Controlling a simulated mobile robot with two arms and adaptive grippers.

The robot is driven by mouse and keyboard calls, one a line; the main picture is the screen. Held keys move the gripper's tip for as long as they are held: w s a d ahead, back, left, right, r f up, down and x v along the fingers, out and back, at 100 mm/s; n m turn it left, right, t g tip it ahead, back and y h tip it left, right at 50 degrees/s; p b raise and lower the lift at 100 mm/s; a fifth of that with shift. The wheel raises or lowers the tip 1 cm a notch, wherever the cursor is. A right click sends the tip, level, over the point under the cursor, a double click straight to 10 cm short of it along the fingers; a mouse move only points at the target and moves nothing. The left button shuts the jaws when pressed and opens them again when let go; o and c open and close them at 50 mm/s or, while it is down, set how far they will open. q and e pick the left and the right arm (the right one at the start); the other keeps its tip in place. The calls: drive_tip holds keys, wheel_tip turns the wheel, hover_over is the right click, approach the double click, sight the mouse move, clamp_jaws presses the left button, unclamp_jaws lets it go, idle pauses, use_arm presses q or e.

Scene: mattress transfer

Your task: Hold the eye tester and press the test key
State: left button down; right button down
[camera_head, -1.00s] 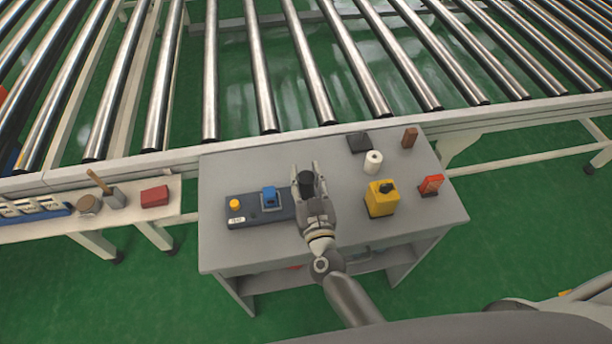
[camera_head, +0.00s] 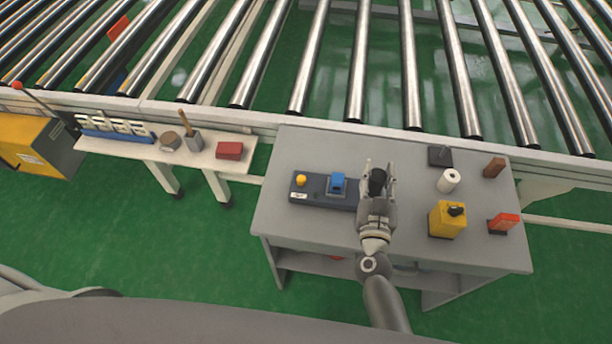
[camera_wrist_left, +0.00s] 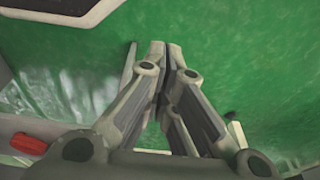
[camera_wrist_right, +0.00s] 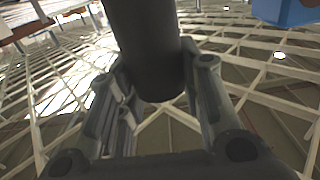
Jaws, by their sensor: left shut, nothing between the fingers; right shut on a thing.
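A dark panel (camera_head: 325,199) lies on the grey table, with a yellow button (camera_head: 301,180) at its left end and a blue block (camera_head: 337,184) standing on it. My right gripper (camera_head: 377,182) is at the panel's right end, shut on a black cylinder (camera_head: 377,176). In the right wrist view the cylinder (camera_wrist_right: 146,45) stands between the fingers, and the blue block (camera_wrist_right: 285,10) is at the top right. I cannot tell whether the cylinder is joined to the panel. My left gripper (camera_wrist_left: 160,50) shows only in its wrist view, shut and empty above green floor.
On the grey table (camera_head: 300,150) are a white roll (camera_head: 448,180), a yellow box (camera_head: 446,219), a red item (camera_head: 503,223), a brown block (camera_head: 493,167) and a black item (camera_head: 440,156). A roller conveyor (camera_head: 410,70) runs behind. A side shelf (camera_head: 200,158) holds several items.

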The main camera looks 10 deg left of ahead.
use_arm(q)
drive_tip(key=w+a+r+n+t+y, duration=0.15)
drive_tip(key=w+a+r+n, duration=0.4)
drive_tip(key=w+r, duration=0.6)
drive_tip(key=w+a+r+n+t+y, duration=0.15)
drive_tip(key=w+a+r+n, duration=0.35)
drive_tip(key=w+r, duration=0.65)
wheel_tip(320, 180, up, 26)
drive_tip(key=n+t+h, duration=0.3)
drive_tip(key=n+h, duration=0.4)
drive_tip(key=n, duration=0.5)
hover_over(304, 180)
drive_tip(key=shift+s+r, duration=0.1)
drive_tip(key=shift+r, duration=0.05)
drive_tip(key=shift+f, duration=4.45)
